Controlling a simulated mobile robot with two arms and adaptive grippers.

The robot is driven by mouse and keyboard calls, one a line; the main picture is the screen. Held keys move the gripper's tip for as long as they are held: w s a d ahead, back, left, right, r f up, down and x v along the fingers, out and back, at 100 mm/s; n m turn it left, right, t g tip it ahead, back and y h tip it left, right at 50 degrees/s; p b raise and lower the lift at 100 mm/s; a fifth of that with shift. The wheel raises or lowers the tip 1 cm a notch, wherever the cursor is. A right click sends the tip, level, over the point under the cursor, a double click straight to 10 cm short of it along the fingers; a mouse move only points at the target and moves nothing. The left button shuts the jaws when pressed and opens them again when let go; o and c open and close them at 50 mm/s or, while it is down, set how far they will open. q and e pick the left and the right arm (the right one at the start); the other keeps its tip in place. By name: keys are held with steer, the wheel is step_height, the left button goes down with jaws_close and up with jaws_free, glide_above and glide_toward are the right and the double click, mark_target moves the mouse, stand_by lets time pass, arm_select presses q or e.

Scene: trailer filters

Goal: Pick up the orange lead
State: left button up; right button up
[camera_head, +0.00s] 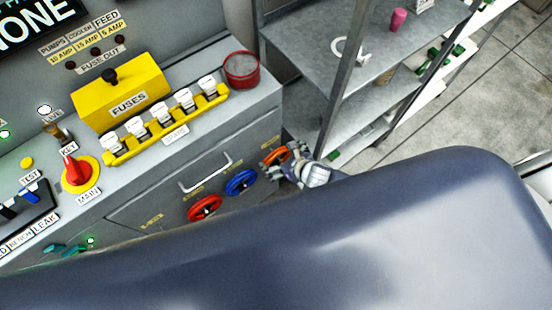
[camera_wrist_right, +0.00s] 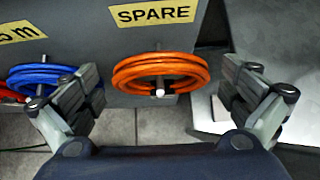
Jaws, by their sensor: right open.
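The orange lead (camera_wrist_right: 160,72) is a coiled ring hanging on a peg on the grey cabinet front, under a yellow SPARE label (camera_wrist_right: 153,13). It also shows in the head view (camera_head: 275,155), partly covered by my right gripper (camera_head: 293,164). In the wrist view my right gripper (camera_wrist_right: 165,105) is open, with one finger on each side of the coil and nothing between them touching it that I can see. The lead appears ahead of the fingers, still on its peg. My left gripper is not in view.
A blue coil (camera_head: 240,182) and a red coil (camera_head: 205,208) hang to the left of the orange one. A drawer handle (camera_head: 206,174) sticks out above them. A metal shelf rack (camera_head: 337,75) stands close on the right. My own dark arm covers the lower head view.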

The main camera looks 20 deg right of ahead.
steer(key=shift+w+a+f, duration=0.1)
steer(key=shift+w+f, duration=0.15)
steer(key=shift+f, duration=0.05)
steer(key=c, duration=1.3)
steer(key=shift+r, duration=0.15)
steer(key=shift+s+r, duration=0.15)
steer(key=shift+r, duration=0.05)
steer(key=r, duration=0.6)
steer(key=shift+s+d+r+p, duration=0.15)
steer(key=shift+s+d+p, duration=0.05)
steer(key=shift+s+p, duration=0.15)
steer(key=s+d+b, duration=0.1)
steer(key=s+d, duration=0.1)
steer(key=s, duration=0.3)
steer(key=s+d+b, duration=0.1)
steer(key=s+d, duration=0.1)
steer(key=s, duration=0.3)
steer(key=s+d+b, duration=0.1)
steer(key=s, duration=0.5)
steer(key=shift+d, duration=0.4)
steer(key=shift+c, duration=1.3)
steer(key=shift+s+d, duration=0.3)
steer(key=shift+s, duration=0.6)
